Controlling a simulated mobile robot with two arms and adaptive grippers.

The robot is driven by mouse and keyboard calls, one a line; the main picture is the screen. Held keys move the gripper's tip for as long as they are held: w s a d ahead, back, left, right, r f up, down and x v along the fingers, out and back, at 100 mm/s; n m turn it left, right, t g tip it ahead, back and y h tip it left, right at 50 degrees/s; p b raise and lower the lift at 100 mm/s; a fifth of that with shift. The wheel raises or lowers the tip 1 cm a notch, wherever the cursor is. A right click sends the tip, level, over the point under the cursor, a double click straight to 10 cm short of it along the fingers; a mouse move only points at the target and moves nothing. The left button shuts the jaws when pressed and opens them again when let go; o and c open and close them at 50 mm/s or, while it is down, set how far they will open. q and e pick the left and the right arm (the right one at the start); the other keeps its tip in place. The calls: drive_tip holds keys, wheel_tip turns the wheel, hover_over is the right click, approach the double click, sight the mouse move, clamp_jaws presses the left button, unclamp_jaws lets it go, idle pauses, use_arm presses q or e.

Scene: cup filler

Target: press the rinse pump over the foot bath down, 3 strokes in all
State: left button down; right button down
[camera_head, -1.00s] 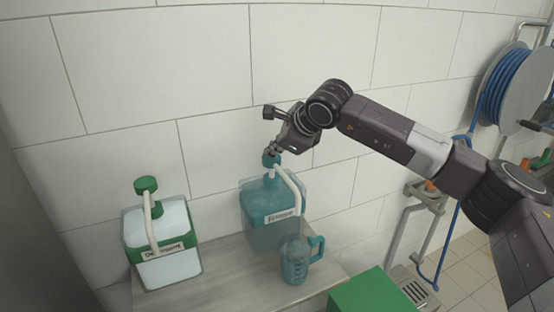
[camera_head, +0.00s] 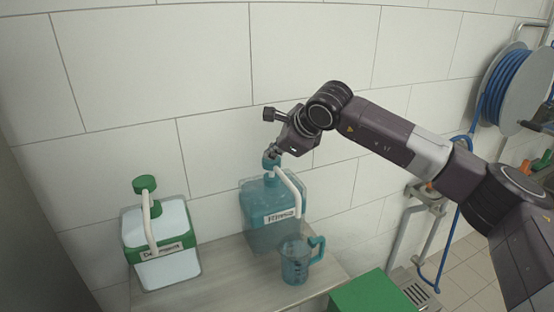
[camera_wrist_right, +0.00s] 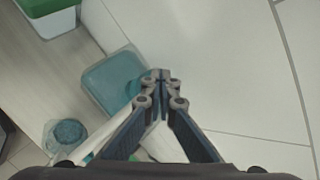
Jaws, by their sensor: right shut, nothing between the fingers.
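The rinse pump is a teal head (camera_head: 271,162) on the translucent teal bottle labelled Rinse (camera_head: 262,235), with a white spout (camera_head: 290,190) curving down to the right. The bottle also shows in the right wrist view (camera_wrist_right: 112,82). My right gripper (camera_head: 273,152) is shut and empty, its fingertips right at the top of the pump head, seemingly touching it. In the right wrist view the closed fingertips (camera_wrist_right: 160,77) hide the pump head. A teal measuring jug (camera_head: 295,263) stands below the spout. My left gripper is not in view.
A detergent bottle (camera_head: 160,245) with a green pump (camera_head: 145,184) stands on the left of the shelf (camera_head: 222,280). A green box (camera_head: 370,295) is at the lower right. A blue hose reel (camera_head: 510,85) hangs on the right. The tiled wall is close behind.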

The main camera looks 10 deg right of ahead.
drive_tip(key=shift+f, duration=0.3)
drive_tip(key=shift+r, duration=0.15)
drive_tip(key=shift+d+r, duration=0.1)
drive_tip(key=shift+r, duration=0.25)
drive_tip(key=shift+w+r+p, duration=0.1)
drive_tip(key=shift+r+p, duration=1.3)
drive_tip(key=shift+r, duration=1.75)
drive_tip(key=shift+f, duration=0.1)
